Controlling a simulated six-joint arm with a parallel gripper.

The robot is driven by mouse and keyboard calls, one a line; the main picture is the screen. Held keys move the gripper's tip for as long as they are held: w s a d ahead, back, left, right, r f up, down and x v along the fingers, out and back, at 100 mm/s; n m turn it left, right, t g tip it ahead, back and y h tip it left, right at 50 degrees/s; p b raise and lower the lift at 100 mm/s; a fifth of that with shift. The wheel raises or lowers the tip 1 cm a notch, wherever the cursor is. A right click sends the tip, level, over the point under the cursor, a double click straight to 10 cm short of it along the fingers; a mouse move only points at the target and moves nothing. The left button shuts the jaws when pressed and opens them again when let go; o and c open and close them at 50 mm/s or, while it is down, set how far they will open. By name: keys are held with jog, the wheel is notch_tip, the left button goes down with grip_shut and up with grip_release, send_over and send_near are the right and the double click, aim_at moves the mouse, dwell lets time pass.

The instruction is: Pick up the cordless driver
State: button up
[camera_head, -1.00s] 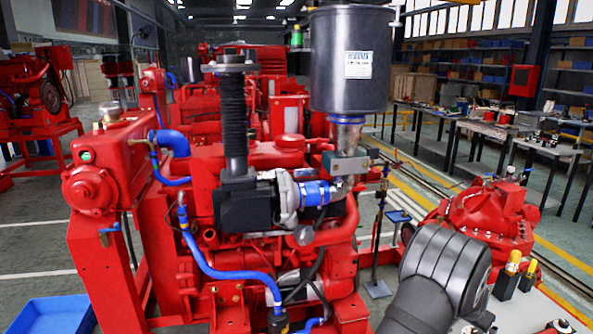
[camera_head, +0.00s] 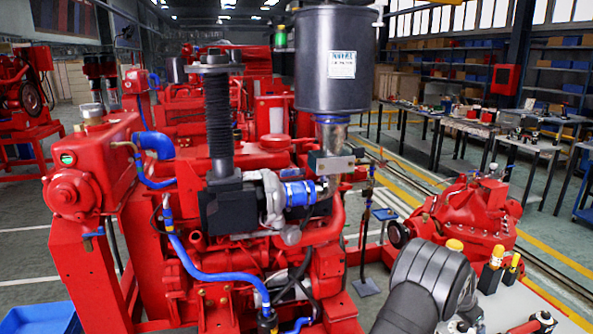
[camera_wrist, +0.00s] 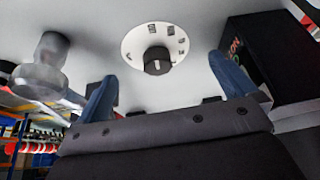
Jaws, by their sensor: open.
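I cannot make out the cordless driver for certain in either view. My gripper (camera_wrist: 165,88) shows in the wrist view with its two blue fingers wide apart and nothing between them. Beyond the fingers is a pale surface with a round white plate and black knob (camera_wrist: 157,62). In the head view my arm reaches in at the lower right, and its gripper is not visible there. Small black and yellow items (camera_head: 491,277) stand on a pale surface to the right of my arm; they are too small to identify.
A red diesel engine (camera_head: 235,255) with a black air filter (camera_head: 336,90) fills the middle. A red pump casing (camera_head: 475,220) stands behind my arm. A blue bin (camera_head: 42,318) is at lower left. In the wrist view, a black box (camera_wrist: 268,57) is beside the right finger and a grey part (camera_wrist: 45,70) at left.

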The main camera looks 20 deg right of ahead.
jog(key=shift+r, duration=0.1)
jog(key=c, duration=0.9)
jog(key=shift+o, duration=0.2)
jog(key=shift+s+d+n+t+h, duration=0.2)
jog(key=shift+d+n+t+h, duration=0.1)
jog(key=shift+d+t+h, duration=0.15)
jog(key=shift+s+d+r+n+t+h, duration=0.15)
jog(key=shift+d+r+n+t+h, duration=0.1)
jog(key=shift+r+n+t+h, duration=0.45)
jog(key=s+a+r+n+t+h, duration=0.2)
jog(key=a+r+n+t+h, duration=0.2)
jog(key=a+r+n+t, duration=0.55)
jog(key=shift+w+d+r+m+t, duration=0.25)
jog(key=shift+w+d+m, duration=0.15)
jog(key=shift+w+d, duration=1.5)
jog(key=shift+w+d+r+m+t, duration=0.4)
jog(key=shift+w+d, duration=0.6)
jog(key=shift+w, duration=1.65)
jog(key=shift+w+d+r+m+t, duration=0.15)
jog(key=shift+w+d+m, duration=0.3)
jog(key=shift+w+d, duration=1.45)
